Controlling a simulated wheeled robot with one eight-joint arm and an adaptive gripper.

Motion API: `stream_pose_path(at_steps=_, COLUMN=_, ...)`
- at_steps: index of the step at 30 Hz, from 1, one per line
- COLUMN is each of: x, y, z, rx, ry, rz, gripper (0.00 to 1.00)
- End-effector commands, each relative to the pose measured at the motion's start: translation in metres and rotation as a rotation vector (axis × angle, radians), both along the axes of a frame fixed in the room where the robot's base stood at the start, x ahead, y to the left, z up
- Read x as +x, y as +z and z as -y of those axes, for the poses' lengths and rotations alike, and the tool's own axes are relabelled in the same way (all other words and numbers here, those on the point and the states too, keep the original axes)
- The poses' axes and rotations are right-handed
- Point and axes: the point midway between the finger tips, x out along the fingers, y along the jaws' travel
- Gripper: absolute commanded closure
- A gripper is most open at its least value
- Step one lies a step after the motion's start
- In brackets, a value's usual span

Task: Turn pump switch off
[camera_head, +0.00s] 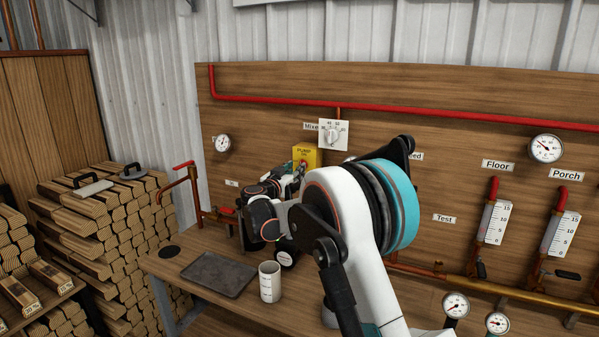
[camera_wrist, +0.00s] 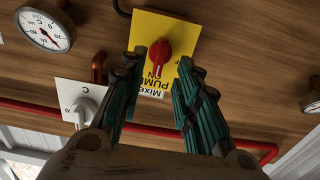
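The pump switch is a yellow plate (camera_wrist: 182,28) with PUMP and ON lettering, upside down in the wrist view. Its red knob (camera_wrist: 159,55) has a pale mark on the side towards the ON lettering. In the head view the yellow plate (camera_head: 306,154) is on the wooden panel, its lower part hidden by my arm. My gripper (camera_wrist: 160,66) is open and empty, with the knob showing between its fingertips. I cannot tell whether the fingers reach the knob's depth; no contact shows. In the head view my gripper's fingers are mostly hidden behind the wrist.
A white dial plate (camera_head: 333,134) is beside the switch, below a red pipe (camera_head: 420,108). A round gauge (camera_head: 222,143) is on the panel's left. A mug (camera_head: 269,282) and dark tray (camera_head: 217,273) stand on the bench below my arm. Stacked firewood (camera_head: 110,225) fills the left.

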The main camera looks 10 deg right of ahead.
Motion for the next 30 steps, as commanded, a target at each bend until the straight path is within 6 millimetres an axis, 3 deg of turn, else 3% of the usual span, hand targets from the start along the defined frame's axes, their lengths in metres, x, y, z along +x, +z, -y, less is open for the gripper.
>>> stream_pose_path(at_steps=9, x=0.031, y=-0.001, z=0.023, rx=0.000, ry=0.000, rz=0.000, gripper=0.70)
stream_pose_path(at_steps=20, x=0.034, y=0.000, z=0.025, rx=0.000, ry=0.001, rz=0.000, gripper=0.70)
stream_pose_path(at_steps=24, x=0.034, y=0.000, z=0.025, rx=0.000, ry=0.001, rz=0.000, gripper=1.00)
stream_pose_path(at_steps=30, x=0.034, y=0.000, z=0.025, rx=-0.001, ry=0.001, rz=-0.001, gripper=1.00)
